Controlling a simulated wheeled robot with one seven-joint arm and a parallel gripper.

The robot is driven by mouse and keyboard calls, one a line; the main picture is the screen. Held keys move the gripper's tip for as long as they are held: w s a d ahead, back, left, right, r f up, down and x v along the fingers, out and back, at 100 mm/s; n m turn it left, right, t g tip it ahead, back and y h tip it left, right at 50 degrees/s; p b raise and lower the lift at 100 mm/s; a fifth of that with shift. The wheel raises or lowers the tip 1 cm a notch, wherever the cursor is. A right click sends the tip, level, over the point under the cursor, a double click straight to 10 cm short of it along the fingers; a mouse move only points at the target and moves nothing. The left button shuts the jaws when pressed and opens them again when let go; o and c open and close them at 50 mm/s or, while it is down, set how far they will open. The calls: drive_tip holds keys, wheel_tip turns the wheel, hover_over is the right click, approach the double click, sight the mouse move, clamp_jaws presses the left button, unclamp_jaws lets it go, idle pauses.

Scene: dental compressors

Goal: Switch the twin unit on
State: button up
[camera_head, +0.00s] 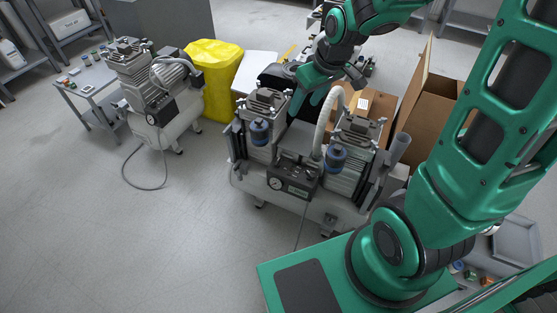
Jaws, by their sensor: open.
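The twin unit (318,208) stands on the floor in the middle of the view, with two ribbed grey pump heads on a pale tank. Two blue-capped filters (260,131) and (337,155) sit on the front of its heads. A black control box (292,178) with a round gauge (275,183) is at its front, between the heads. I cannot make out the switch or its position. My gripper (304,108) is open, above and behind the unit's middle, beside the left head. Its fingertips are partly hidden, and I cannot tell whether they touch anything.
A single-head compressor (172,125) stands to the left, with a cable on the floor. Behind are a yellow covered bin (214,75) and an open cardboard box (432,97). A small table (88,90) holds small parts. The floor at front left is clear. My arm covers the right side.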

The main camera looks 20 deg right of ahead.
drive_tip(key=w+f+n+y, duration=0.1)
drive_tip(key=w+f+n, duration=0.15)
drive_tip(key=f, duration=0.35)
drive_tip(key=w+f+n, duration=0.1)
drive_tip(key=w+f, duration=0.3)
drive_tip(key=f, duration=0.2)
drive_tip(key=n+y, duration=0.1)
drive_tip(key=n, duration=0.1)
approach(278, 161)
drive_tip(key=shift+g, duration=0.4)
drive_tip(key=x, duration=0.8)
drive_tip(key=shift+w+a, duration=0.15)
drive_tip(key=shift+w, duration=0.2)
drive_tip(key=c, duration=1.1)
